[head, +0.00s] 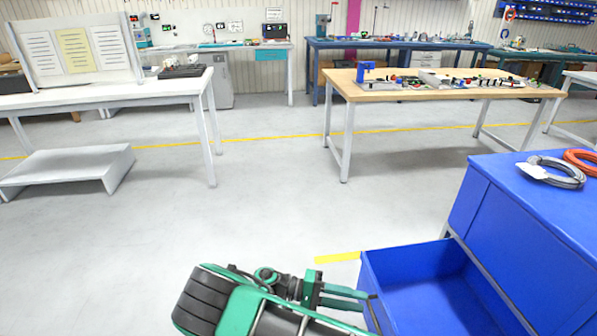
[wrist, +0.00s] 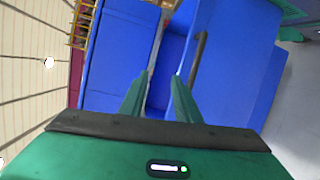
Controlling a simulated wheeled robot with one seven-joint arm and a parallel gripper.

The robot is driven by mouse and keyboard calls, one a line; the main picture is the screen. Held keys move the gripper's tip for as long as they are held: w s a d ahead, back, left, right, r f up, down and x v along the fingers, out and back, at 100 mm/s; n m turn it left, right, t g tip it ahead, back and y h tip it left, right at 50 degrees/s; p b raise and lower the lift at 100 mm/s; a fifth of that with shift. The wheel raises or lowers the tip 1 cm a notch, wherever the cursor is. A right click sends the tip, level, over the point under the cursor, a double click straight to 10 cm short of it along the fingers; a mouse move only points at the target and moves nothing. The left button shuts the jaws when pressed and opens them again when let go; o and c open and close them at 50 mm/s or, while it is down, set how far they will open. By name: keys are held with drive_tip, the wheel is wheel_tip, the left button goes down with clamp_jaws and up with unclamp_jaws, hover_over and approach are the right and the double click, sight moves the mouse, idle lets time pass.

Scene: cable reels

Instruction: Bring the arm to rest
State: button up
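My gripper (head: 367,299) is at the bottom of the head view, at the left side of an open blue drawer (head: 376,262). Its two green fingers stand apart in the wrist view (wrist: 159,78), with no object seen held between them. The drawer's dark handle (wrist: 199,55) shows beyond and right of the right fingertip. I cannot tell whether a finger touches the drawer front. My green and black arm reaches in from the bottom edge.
The drawer juts from a blue cabinet (head: 515,232). On its top lie a grey cable coil (head: 562,176) with a white tag and an orange coil (head: 582,160). A wooden-topped table (head: 400,95) and a white table (head: 110,97) stand farther back.

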drive_tip(key=s+d+r+m+g+y, duration=0.3)
drive_tip(key=d+r+y, duration=0.8)
drive_tip(key=d+r, duration=0.85)
drive_tip(key=s+d+r+m+t+y, duration=0.1)
drive_tip(key=s+d+r+t+y, duration=0.2)
drive_tip(key=s, duration=0.6)
drive_tip(key=s+d+r+m+t+y, duration=0.2)
drive_tip(key=s+d+r+t+y, duration=0.1)
drive_tip(key=s+r, duration=0.5)
drive_tip(key=shift+s, duration=0.4)
drive_tip(key=shift+w+f, duration=0.3)
drive_tip(key=shift+w, duration=0.3)
